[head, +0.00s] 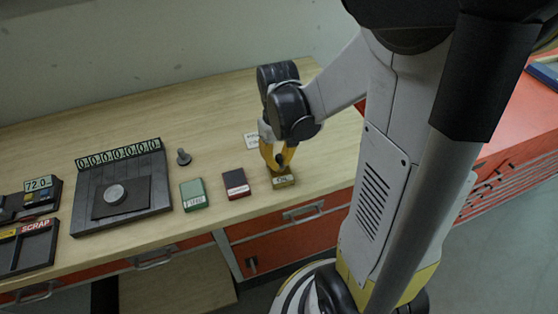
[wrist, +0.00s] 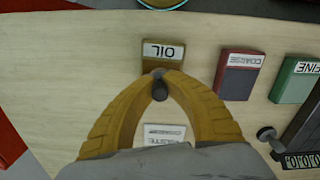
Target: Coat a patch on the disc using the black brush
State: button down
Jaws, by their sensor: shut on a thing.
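My gripper (head: 279,164) is over the near right part of the bench, its yellow fingers pointing down. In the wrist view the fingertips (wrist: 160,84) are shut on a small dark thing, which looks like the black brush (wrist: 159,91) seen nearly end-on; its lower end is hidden. The fingertips are right at the yellow-brown OIL block (head: 283,181), also in the wrist view (wrist: 163,65); I cannot tell whether the brush touches it. A grey round disc (head: 114,194) lies on a dark square plate in a black fixture at left, well away from my gripper.
Between the OIL block and the fixture (head: 153,179) lie a dark red block (head: 236,184) and a green block (head: 194,195). A grey knob-like piece (head: 183,157) stands behind them. A SCRAP tray (head: 37,246) is far left. A white label (head: 251,141) lies behind my gripper. The back of the bench is clear.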

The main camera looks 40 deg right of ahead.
aim_at(279, 156)
jog(key=shift+r+p, duration=2.55)
jog(key=shift+r, duration=0.9)
jog(key=shift+f, duration=0.1)
